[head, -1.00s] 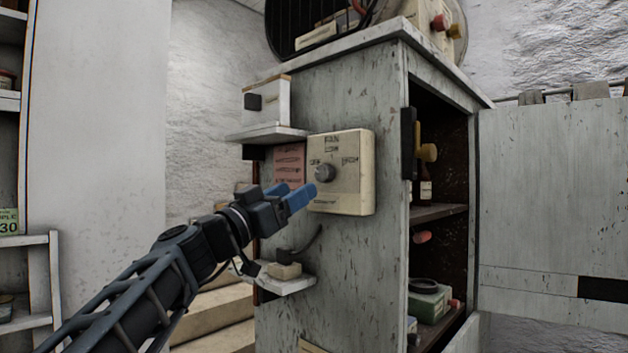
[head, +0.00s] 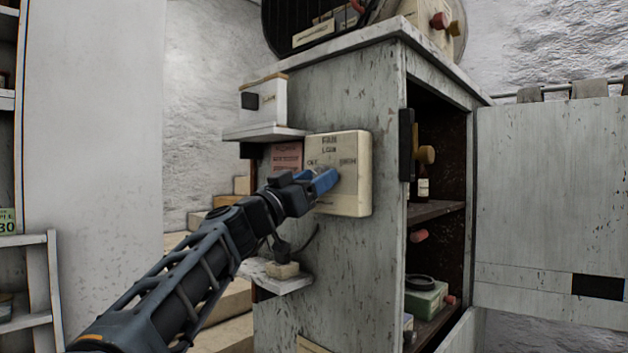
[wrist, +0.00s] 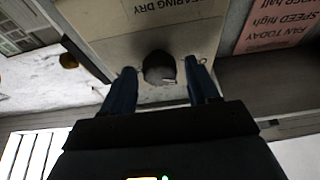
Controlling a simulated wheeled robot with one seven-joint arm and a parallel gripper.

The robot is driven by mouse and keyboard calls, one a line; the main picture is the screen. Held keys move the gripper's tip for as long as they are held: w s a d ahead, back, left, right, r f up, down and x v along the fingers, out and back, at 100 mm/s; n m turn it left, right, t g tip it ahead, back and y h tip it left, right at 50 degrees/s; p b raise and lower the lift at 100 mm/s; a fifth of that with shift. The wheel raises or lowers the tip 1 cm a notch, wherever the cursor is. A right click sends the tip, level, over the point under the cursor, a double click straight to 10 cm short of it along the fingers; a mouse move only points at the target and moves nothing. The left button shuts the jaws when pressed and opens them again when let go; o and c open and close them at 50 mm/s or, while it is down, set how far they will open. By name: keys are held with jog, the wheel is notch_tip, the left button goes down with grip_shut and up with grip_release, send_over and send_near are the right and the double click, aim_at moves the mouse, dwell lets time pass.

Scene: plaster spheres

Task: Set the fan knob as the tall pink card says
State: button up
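The fan box (head: 352,190) is a cream panel on the cabinet's side, with small labels above and beside the knob that are hard to read. Its dark round knob (wrist: 158,67) sits between my two blue fingers in the wrist view, with gaps visible on both sides. My gripper (head: 325,180) is open around the knob and hides it in the head view. The pink card (head: 287,156) is left of the box. It also shows upside down in the wrist view (wrist: 272,28), cut off, reading "FAN TODAY" and "SPEED high", with a line ending in "half".
A small shelf with a white box (head: 265,102) is above left. A lower ledge (head: 287,285) with a small block is beneath my wrist. The cabinet's open right side has a dark handle (head: 405,145) and shelves of items.

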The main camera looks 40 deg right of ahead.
jog(key=c, duration=0.9)
